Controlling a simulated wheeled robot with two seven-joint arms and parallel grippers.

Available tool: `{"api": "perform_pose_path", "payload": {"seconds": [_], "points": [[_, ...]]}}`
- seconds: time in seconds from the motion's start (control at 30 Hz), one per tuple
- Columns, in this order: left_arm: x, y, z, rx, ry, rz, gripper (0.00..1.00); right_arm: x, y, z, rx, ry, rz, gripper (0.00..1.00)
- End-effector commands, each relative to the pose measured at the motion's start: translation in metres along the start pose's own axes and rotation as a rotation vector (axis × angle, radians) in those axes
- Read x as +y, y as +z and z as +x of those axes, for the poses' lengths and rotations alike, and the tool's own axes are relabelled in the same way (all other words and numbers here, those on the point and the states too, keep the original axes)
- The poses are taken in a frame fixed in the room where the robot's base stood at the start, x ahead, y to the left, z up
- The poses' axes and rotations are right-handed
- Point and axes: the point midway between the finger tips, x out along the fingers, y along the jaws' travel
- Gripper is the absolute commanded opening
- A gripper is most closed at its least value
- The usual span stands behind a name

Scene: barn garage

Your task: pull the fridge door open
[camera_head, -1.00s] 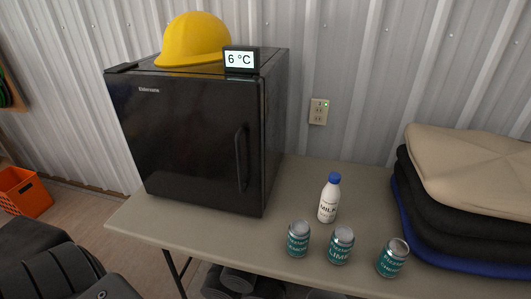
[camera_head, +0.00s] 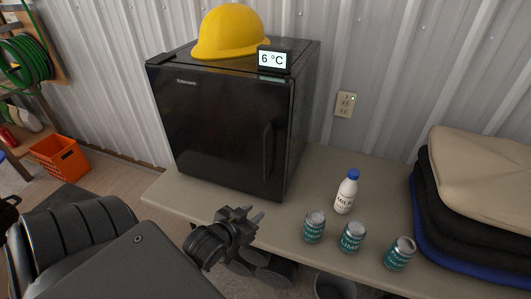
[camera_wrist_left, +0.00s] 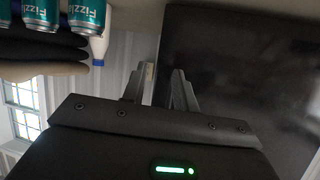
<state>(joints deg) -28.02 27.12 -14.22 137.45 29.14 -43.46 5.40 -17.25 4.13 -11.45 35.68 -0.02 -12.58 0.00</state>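The black mini fridge (camera_head: 215,135) stands on the table with its door shut flush. Its vertical handle (camera_head: 268,150) is near the door's right edge. My left gripper (camera_head: 250,213) is at the table's front edge, below and in front of the handle, apart from it and empty. In the left wrist view its two fingers (camera_wrist_left: 162,73) show a gap between them, with the dark fridge front (camera_wrist_left: 240,65) filling the right side. The handle is not clear there. My right gripper is not in view.
A yellow hard hat (camera_head: 230,33) and a 6 °C display (camera_head: 274,59) sit on the fridge. A milk bottle (camera_head: 346,193) and three cans (camera_head: 352,237) stand to the right on the table (camera_head: 170,197). Folded cushions (camera_head: 480,180) lie at far right. An orange crate (camera_head: 60,155) is at left.

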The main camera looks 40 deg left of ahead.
Motion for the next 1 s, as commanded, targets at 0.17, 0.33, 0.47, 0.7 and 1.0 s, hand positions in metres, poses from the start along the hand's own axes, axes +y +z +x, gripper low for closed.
{"api": "perform_pose_path", "payload": {"seconds": [0.17,0.33,0.47,0.7,1.0], "points": [[-0.031,-0.084,-0.018,0.313,-0.03,-0.047,0.29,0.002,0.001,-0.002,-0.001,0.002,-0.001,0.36],[-0.042,-0.111,-0.028,0.428,-0.04,-0.066,0.29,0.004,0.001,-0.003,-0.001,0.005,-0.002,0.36],[-0.043,-0.114,-0.028,0.437,-0.042,-0.067,0.29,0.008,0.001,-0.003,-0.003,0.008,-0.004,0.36],[-0.045,-0.128,-0.002,0.437,-0.044,-0.065,0.29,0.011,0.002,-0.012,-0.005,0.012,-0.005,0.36],[-0.049,-0.15,0.047,0.435,-0.044,-0.064,0.29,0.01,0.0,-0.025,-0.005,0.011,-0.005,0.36]]}}
